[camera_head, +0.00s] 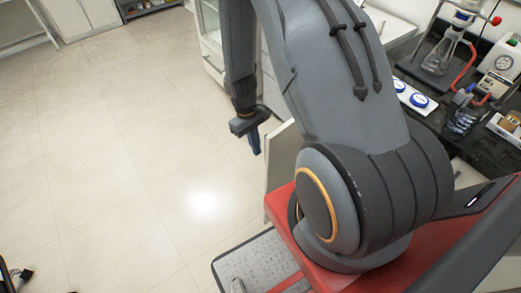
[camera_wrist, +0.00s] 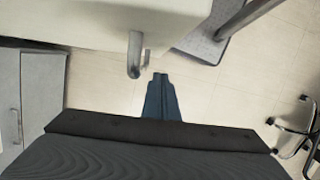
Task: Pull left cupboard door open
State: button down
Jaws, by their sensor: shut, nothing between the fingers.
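A pale cupboard door (camera_wrist: 95,22) fills the upper left of the wrist view. A metal bar handle (camera_wrist: 134,55) stands out from its edge. In the head view, a pale panel (camera_head: 282,158) that looks like this door stands out from under the bench, beside my gripper (camera_head: 255,143). My gripper's blue fingers (camera_wrist: 161,90) are together and empty, pointing toward the handle but apart from it. Whether the fingertips touch the door cannot be told. The inside of the cupboard is hidden, and my arm covers much of its front.
A grey cabinet (camera_wrist: 42,85) with a handle stands at the left of the wrist view. A chair base (camera_wrist: 295,130) is at the right. The black bench top (camera_head: 432,85) holds glassware and instruments. The tiled floor (camera_head: 120,150) left of my arm is clear.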

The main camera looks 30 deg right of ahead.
jog(key=b+v, duration=0.2)
jog(key=v, duration=0.8)
jog(key=shift+w+a+b, duration=0.25)
jog(key=shift+w+b, duration=0.1)
jog(key=shift+w, duration=0.1)
jog(key=s+a+r+m+t, duration=0.1)
jog(key=s+a+r+t, duration=0.1)
jog(key=r, duration=0.5)
jog(key=s+a+r+m+t, duration=0.1)
jog(key=s+a+r+t, duration=0.1)
jog(key=s+a+r, duration=0.3)
notch_tip(320, 180, up, 3)
jog(key=shift+s+r+m+y+b, duration=0.1)
jog(key=shift+s+m+y+b, duration=0.2)
jog(key=shift+s+b, duration=0.15)
jog(key=shift+a, duration=0.2)
